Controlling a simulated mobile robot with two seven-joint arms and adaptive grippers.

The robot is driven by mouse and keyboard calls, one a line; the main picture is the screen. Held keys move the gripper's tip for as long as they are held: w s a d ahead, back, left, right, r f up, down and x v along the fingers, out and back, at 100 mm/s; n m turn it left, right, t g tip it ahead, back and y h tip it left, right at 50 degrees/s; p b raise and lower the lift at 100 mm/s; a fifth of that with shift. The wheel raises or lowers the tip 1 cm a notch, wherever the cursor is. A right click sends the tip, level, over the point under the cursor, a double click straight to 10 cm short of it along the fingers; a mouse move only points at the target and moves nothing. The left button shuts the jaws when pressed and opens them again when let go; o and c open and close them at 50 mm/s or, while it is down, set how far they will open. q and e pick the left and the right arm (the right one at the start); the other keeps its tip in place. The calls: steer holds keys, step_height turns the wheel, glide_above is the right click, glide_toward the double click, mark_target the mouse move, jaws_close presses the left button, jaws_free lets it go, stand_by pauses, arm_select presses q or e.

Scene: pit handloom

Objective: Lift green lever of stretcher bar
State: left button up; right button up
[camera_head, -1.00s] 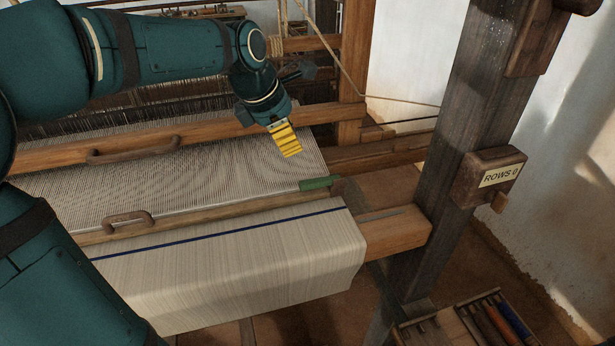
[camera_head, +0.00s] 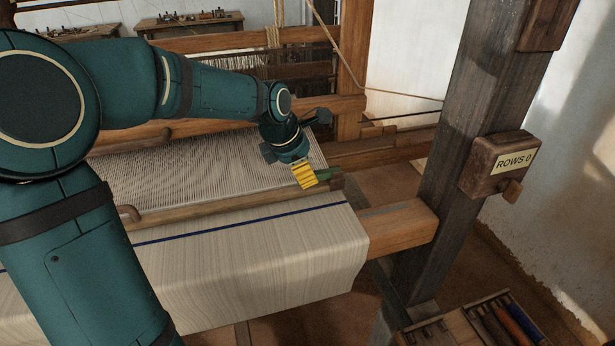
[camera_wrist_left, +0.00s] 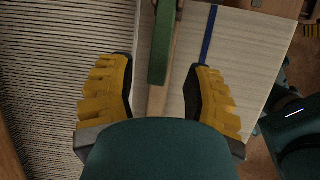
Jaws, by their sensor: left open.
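The green lever (camera_head: 324,175) lies at the right end of the wooden stretcher bar (camera_head: 230,199), which crosses the cloth near the front of the loom. My left gripper (camera_head: 305,178) is just left of the lever in the head view and hides part of it. In the left wrist view the yellow fingers are open and well apart. Nothing is held. My right gripper is not in view.
Striped warp threads (camera_head: 200,165) lie behind the bar, and pale cloth with a blue line (camera_head: 250,255) drapes in front. A dark post (camera_head: 450,150) with a rows counter (camera_head: 500,165) stands to the right. A tool box (camera_head: 500,325) is on the lower right.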

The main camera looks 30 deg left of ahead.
mark_target(318, 175)
arm_select(q)
steer(key=shift+x, duration=1.4)
jaws_close()
